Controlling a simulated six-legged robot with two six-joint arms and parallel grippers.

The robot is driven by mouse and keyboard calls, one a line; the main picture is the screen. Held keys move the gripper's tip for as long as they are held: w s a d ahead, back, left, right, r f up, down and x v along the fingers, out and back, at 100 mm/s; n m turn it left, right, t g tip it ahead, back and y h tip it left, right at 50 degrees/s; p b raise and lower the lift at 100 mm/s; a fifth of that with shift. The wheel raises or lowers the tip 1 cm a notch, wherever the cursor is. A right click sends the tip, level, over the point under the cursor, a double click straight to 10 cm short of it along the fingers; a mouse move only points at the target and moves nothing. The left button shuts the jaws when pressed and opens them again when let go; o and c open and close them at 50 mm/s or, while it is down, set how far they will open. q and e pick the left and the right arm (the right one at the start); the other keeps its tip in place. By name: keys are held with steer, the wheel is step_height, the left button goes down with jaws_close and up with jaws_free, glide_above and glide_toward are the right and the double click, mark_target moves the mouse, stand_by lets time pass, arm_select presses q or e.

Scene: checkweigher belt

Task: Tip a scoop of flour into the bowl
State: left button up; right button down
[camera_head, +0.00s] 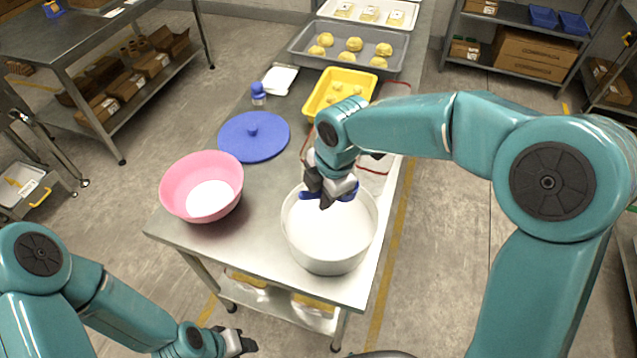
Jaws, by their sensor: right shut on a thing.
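A pink bowl (174,185) stands at the left front of the steel table, with a flat white area in its bottom. To its right stands a round pale tub (330,262) with a white inside; I cannot tell how full it is. My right gripper (328,197) is over the tub, shut on a blue thing, apparently the scoop (347,194). The gripper hides most of the scoop, so any flour in it cannot be seen. My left gripper (242,346) is low at the bottom, off the table's front edge; its jaw opening is unclear.
A blue lid (254,137) with a knob lies behind the pink bowl. A blue-capped shaker (259,97), a yellow tray (319,99) and a grey tray (299,44) of dough pieces stand farther back. A red cord-like outline (374,172) lies behind the tub.

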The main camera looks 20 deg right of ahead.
steer(key=shift+s+a+r, duration=0.25)
steer(key=shift+s+r, duration=0.1)
steer(key=shift+s, duration=0.05)
steer(key=shift+w+d+f, duration=0.15)
steer(key=shift+w+f, duration=0.35)
steer(key=shift+f, duration=0.1)
steer(key=f+b, duration=0.9)
steer(key=f, duration=0.2)
steer(key=shift+s+f, duration=0.1)
steer(key=shift+s, duration=0.1)
steer(key=shift+s+f+b, duration=0.1)
steer(key=shift+f+b, duration=0.25)
steer(key=shift+b, duration=0.25)
steer(key=shift+f+b, duration=0.6)
steer(key=shift+f, duration=0.35)
steer(key=shift+r, duration=0.1)
